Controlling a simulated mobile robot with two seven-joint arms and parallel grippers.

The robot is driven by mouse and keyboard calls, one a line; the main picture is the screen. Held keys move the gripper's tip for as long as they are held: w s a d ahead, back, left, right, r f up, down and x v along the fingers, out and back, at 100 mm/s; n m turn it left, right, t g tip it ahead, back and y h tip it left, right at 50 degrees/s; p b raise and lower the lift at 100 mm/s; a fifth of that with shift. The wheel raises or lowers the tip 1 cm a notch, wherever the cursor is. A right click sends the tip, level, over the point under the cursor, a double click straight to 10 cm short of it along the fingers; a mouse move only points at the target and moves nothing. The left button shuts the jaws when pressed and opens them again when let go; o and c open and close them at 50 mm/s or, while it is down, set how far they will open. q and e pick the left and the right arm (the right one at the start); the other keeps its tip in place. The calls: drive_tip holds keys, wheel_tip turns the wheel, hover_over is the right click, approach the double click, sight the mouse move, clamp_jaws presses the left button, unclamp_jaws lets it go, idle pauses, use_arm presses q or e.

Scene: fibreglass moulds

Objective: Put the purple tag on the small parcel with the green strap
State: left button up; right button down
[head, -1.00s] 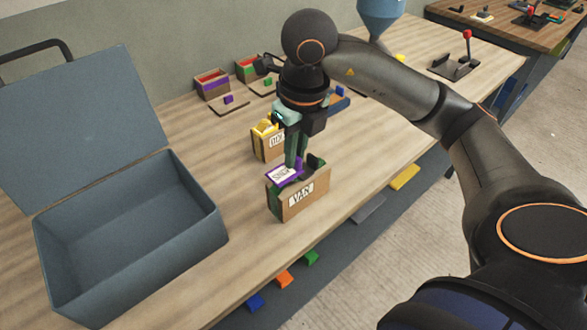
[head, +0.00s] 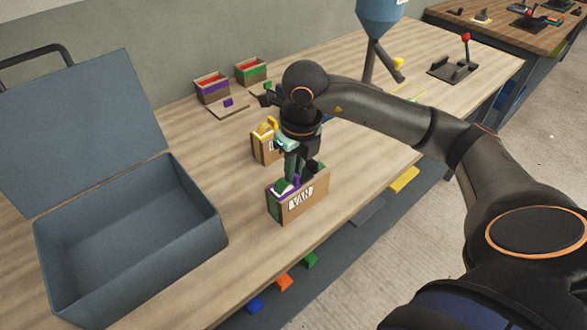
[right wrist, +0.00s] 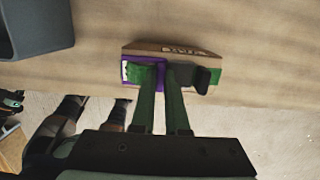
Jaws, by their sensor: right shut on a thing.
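The small brown parcel (head: 305,203) with a white label stands upright near the bench's front edge. Its green strap (right wrist: 215,75) shows on top, beside a dark raised piece. The purple tag (right wrist: 127,61) is at the parcel's top left, around a green patch; in the head view purple (head: 271,190) edges the top. My right gripper (head: 290,178) points down at the parcel's top, its green fingers (right wrist: 160,72) shut on the tag. The fingers hide part of the tag, so I cannot tell whether it rests fully on the parcel. My left gripper is out of view.
A second parcel with a yellow strap (head: 262,147) stands close behind. An open blue-grey case (head: 130,240) is at left. Two small bins (head: 212,87) (head: 251,70) stand at the back wall. A hopper (head: 380,18) stands at the back right.

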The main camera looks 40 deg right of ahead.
sight(297, 176)
drive_tip(key=shift+f, duration=0.25)
drive_tip(key=c, duration=1.3)
unclamp_jaws()
drive_tip(key=shift+r, duration=0.1)
drive_tip(key=o, duration=0.4)
drive_tip(key=shift+r+p, duration=0.35)
drive_tip(key=shift+s+r+p, duration=0.15)
drive_tip(key=shift+s+r, duration=0.1)
drive_tip(key=shift+r, duration=1.7)
drive_tip(key=shift+s+r+p, duration=0.1)
drive_tip(key=shift+s+r, duration=0.1)
drive_tip(key=shift+r, duration=1.75)
drive_tip(key=shift+s+r+p, duration=0.15)
drive_tip(key=shift+s+r, duration=0.1)
drive_tip(key=shift+r, duration=1.7)
